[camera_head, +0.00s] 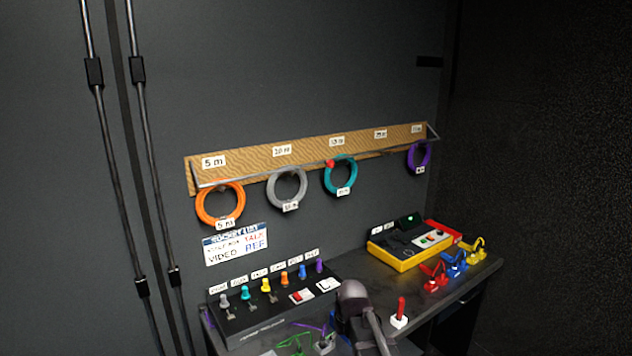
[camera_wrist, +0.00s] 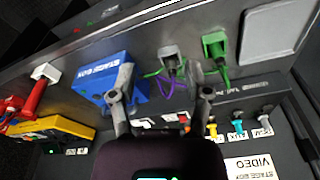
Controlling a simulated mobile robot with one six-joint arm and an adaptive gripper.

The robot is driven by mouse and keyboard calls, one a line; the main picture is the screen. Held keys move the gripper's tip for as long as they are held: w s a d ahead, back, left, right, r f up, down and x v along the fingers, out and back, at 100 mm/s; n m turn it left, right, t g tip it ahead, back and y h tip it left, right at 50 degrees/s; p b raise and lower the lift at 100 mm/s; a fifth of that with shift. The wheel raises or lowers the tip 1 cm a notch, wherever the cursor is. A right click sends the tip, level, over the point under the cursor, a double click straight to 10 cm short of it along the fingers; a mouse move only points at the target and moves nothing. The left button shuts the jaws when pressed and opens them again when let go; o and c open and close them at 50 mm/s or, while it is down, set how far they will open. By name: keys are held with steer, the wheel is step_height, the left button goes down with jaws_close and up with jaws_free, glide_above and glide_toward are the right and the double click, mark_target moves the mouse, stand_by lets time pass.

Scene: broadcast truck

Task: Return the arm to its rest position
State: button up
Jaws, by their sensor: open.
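My gripper (camera_wrist: 161,80) is open in the wrist view, with its two fingers spread apart and nothing between their tips. Past the fingertips lie a grey connector (camera_wrist: 172,60) with a purple cable and a green connector (camera_wrist: 214,46). A blue stage box (camera_wrist: 110,74) lies beside and partly behind the left finger. In the head view, my dark arm (camera_head: 356,302) is low over the front of the desk, and I cannot make out the fingers there. Whether the fingertips touch anything cannot be told.
The desk (camera_head: 362,267) carries a black patch panel (camera_head: 262,317) with coloured plugs, a yellow console (camera_head: 408,246), and red, blue and yellow connectors near its edge. A red-handled switch (camera_head: 400,314) stands right of my arm. Cable coils hang on a wall rail (camera_head: 312,160).

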steer(key=s+d+f+m+g+b, duration=0.1)
steer(key=s+d+f+m+b, duration=0.1)
steer(key=s+d, duration=0.7)
steer(key=s+f+m, duration=0.1)
steer(key=s, duration=0.3)
steer(key=shift+s+d+f+g+h+b, duration=0.3)
steer(key=shift+s+d+h, duration=0.05)
steer(key=shift+d+h, duration=0.05)
stand_by(2.6)
